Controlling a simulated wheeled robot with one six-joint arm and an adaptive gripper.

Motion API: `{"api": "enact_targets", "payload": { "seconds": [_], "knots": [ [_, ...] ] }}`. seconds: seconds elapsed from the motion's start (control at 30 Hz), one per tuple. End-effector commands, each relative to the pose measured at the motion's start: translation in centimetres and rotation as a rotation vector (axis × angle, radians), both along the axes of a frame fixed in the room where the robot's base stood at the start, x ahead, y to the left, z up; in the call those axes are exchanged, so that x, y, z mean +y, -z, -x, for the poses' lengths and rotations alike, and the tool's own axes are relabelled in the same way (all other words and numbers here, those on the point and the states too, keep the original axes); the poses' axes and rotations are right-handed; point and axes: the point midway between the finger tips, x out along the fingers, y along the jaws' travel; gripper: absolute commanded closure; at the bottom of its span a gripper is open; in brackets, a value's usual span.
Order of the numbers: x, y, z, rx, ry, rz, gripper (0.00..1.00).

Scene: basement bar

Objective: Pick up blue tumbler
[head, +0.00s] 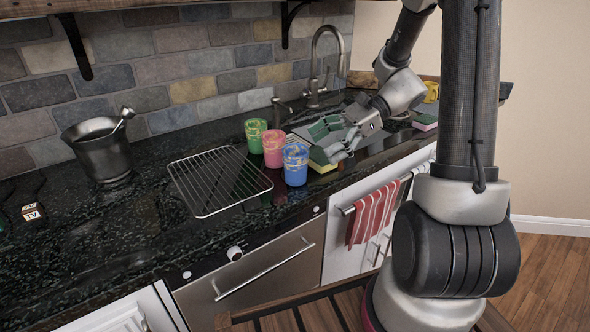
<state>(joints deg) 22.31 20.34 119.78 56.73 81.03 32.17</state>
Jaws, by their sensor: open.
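The blue tumbler (296,166) stands upright on the black speckled counter (150,225), near its front edge. A pink tumbler (273,149) and a green tumbler (256,135) stand in a row behind it, toward the wall. My gripper (318,142) is open, just right of the blue tumbler, with its fingers pointing left toward it. The near finger is close to the blue tumbler's right side; I cannot tell whether they touch. Nothing shows between the fingers.
A wire rack (219,181) lies left of the tumblers. A yellow-green sponge (322,166) lies under my gripper. A metal mortar (100,150) stands at the left, and a faucet (327,60) rises behind. The counter's left front is mostly free.

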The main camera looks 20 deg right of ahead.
Motion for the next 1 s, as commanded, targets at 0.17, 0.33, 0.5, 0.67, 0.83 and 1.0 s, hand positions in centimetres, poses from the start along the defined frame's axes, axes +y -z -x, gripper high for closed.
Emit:
{"api": "enact_targets", "payload": {
  "seconds": [0.17,0.33,0.5,0.67,0.83,1.0],
  "knots": [
    [-0.2,1.2,-2.0,0.073,0.086,-0.091,0.19],
    [1.5,1.9,-2.3,0.080,0.092,-0.101,0.19],
    [3.0,2.7,-2.2,0.080,0.093,-0.099,0.19],
    [5.2,3.8,-2.1,0.080,0.090,-0.099,0.19],
    [6.8,4.4,-2.3,0.077,0.092,-0.098,0.19],
    [6.7,4.4,-2.3,0.076,0.093,-0.097,0.19]
  ]
}}
